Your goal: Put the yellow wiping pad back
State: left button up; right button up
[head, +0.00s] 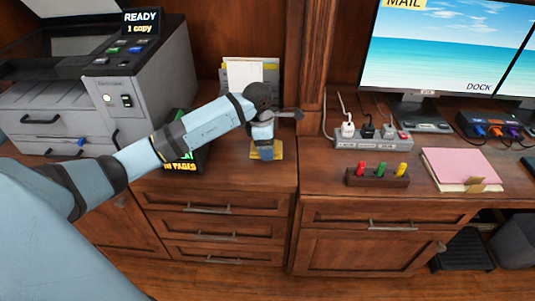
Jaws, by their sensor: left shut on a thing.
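The yellow wiping pad (278,153) is at the front part of the wooden cabinet top, left of the upright post. My left gripper (263,147) reaches down over it from above and is shut on it. The gripper hides the middle of the pad, and its yellow edges show on both sides. I cannot tell whether the pad touches the wood or is held just above it. My right gripper is out of view.
A grey copier (150,65) stands at the left. A dark sign (183,161) is partly behind my left arm, and a paper holder (240,75) is at the back. Right of the post are a power strip (372,142), a peg block (377,177) and pink paper (460,167).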

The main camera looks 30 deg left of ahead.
pick_arm(q)
notch_tip(320, 180, down, 4)
jog(key=shift+r, duration=0.2)
jog(key=shift+f+b, duration=0.15)
jog(key=shift+b, duration=0.15)
jog(key=o, duration=1)
